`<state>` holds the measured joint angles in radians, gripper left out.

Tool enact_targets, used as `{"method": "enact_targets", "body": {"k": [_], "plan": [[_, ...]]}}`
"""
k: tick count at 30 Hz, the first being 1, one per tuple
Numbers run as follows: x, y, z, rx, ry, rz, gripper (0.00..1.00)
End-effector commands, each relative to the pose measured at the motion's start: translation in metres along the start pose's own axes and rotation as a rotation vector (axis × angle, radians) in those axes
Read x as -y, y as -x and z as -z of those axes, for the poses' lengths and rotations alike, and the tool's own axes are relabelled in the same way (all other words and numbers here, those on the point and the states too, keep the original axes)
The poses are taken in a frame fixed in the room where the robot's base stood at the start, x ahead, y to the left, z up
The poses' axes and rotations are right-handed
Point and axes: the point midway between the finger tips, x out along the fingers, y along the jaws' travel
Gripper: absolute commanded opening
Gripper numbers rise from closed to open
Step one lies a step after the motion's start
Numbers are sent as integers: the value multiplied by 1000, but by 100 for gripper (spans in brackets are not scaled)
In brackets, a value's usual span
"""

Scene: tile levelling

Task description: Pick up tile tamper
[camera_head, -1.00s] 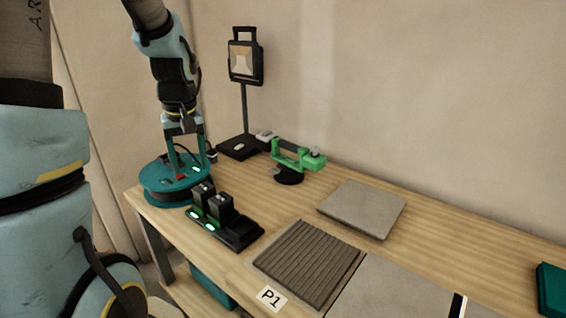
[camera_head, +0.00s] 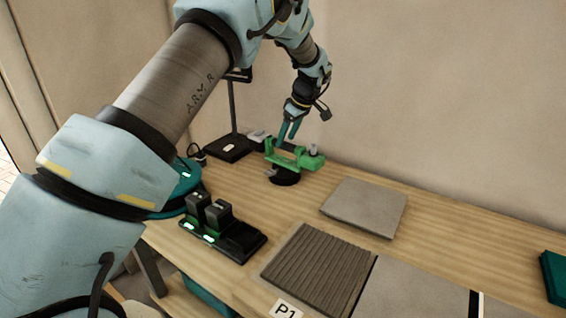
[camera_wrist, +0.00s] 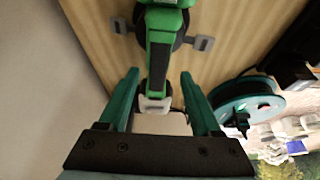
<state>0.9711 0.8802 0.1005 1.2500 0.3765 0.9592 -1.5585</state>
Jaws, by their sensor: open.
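The tile tamper looks to be the green tool (camera_head: 284,158) with a dark round base, standing on the wooden bench near the back wall. It also shows in the wrist view (camera_wrist: 160,55), where its green bar runs down toward my gripper and ends in a pale grey part. My gripper (camera_head: 287,138) is open and empty, its teal fingers pointing down at the green tool. In the wrist view my gripper (camera_wrist: 159,80) has one finger on each side of the bar's near end, with gaps showing. The exact height between fingers and tool cannot be told.
A black charger dock (camera_head: 234,240) with upright batteries stands at the front left. A grey tile (camera_head: 364,207) and a ribbed panel (camera_head: 317,268) lie to the right. A work lamp's base (camera_head: 227,149) is behind left. The teal reel (camera_wrist: 245,102) is partly hidden in the head view.

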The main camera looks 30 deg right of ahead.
Motion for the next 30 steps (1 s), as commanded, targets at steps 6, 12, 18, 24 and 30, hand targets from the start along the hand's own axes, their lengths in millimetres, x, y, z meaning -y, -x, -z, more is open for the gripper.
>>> {"method": "enact_targets", "body": {"k": [6, 12, 18, 24, 30], "plan": [[0, -16, 1, 0, -1, 1, 65], [-2, -41, 4, 2, -1, 4, 65], [-2, -63, 3, 0, 0, 0, 65], [-3, -67, 2, 1, 0, -1, 65], [-2, -67, 2, 0, 0, -1, 65]]}}
